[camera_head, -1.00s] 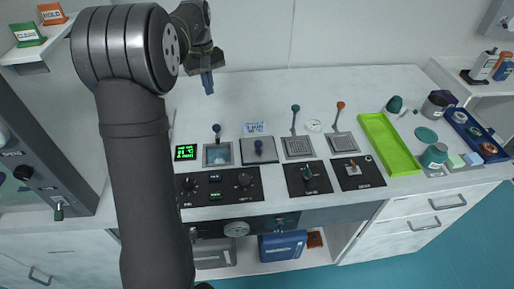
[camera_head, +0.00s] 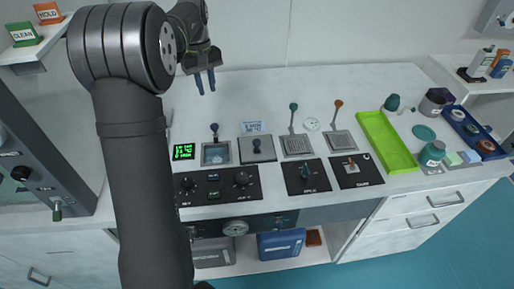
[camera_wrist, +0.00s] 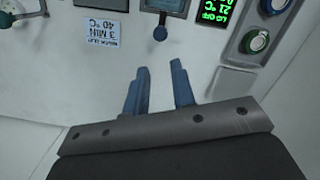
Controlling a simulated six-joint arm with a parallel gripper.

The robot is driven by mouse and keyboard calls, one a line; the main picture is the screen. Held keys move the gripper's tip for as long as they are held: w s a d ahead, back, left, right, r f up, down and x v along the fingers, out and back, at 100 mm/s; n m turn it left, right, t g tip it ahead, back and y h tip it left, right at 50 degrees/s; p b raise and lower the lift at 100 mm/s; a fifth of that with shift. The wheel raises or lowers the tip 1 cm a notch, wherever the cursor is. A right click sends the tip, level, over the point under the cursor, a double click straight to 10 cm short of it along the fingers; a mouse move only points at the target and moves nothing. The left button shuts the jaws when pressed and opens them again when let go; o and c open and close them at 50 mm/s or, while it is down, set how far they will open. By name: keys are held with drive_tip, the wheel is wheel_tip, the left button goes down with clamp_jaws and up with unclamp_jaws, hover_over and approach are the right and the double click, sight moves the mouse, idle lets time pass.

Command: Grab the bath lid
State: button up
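The bath lid (camera_head: 249,156) looks to be the flat grey square plate with a dark blue knob (camera_head: 256,144), lying on the bench. It lies just right of a small open bath (camera_head: 216,153) with bluish liquid and a blue-knobbed handle. In the wrist view only a dark edge, likely of the lid, shows at the top. My gripper (camera_head: 206,86) is above the rear of the bench, behind the bath and left of the lid. Its two blue fingers are apart and empty; they also show in the wrist view (camera_wrist: 160,75).
A label card (camera_head: 251,127) stands behind the lid. A green display (camera_head: 184,152) is left of the bath. Two mesh baskets with upright handles, a lime tray (camera_head: 386,142) and bottles are to the right. Control panels line the front.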

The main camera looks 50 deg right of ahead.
drive_tip(key=o, duration=0.5)
drive_tip(key=shift+s, duration=0.1)
drive_tip(key=s+a+m+t+h, duration=0.15)
drive_tip(key=s+m, duration=0.25)
drive_tip(key=s, duration=0.6)
drive_tip(key=s+a+m+t+h, duration=0.1)
drive_tip(key=s+m+t+h, duration=0.2)
drive_tip(key=s, duration=0.8)
drive_tip(key=g, duration=0.1)
hover_over(257, 140)
drive_tip(key=s+a, duration=0.2)
drive_tip(key=a, duration=0.1)
drive_tip(key=shift+m, duration=0.3)
drive_tip(key=f, duration=1)
drive_tip(key=shift+s+d+f, duration=0.1)
drive_tip(key=shift+d+f, duration=0.15)
drive_tip(key=shift+w+x, duration=0.2)
drive_tip(key=shift+x, duration=1.15)
drive_tip(key=shift+w+x, duration=0.2)
drive_tip(key=shift+x, duration=1.15)
